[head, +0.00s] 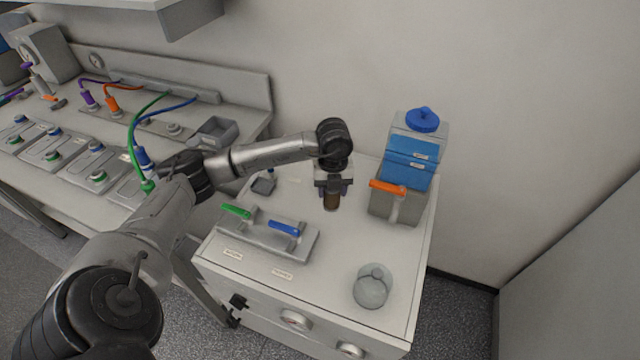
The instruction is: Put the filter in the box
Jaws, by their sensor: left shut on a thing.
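My left gripper (333,187) points down over the white cabinet top and is shut on a small brown cylinder (331,202), which looks like the filter. The gripper hides the cylinder's upper part. I cannot tell whether its lower end touches the cabinet top. My right gripper is not in view.
A grey holder with green and blue handles (268,243) lies left of the gripper. A clear round jar (372,287) stands near the front right edge of the cabinet top (330,260). A clear container with a blue lid (422,120) stands at the back. The middle is clear.

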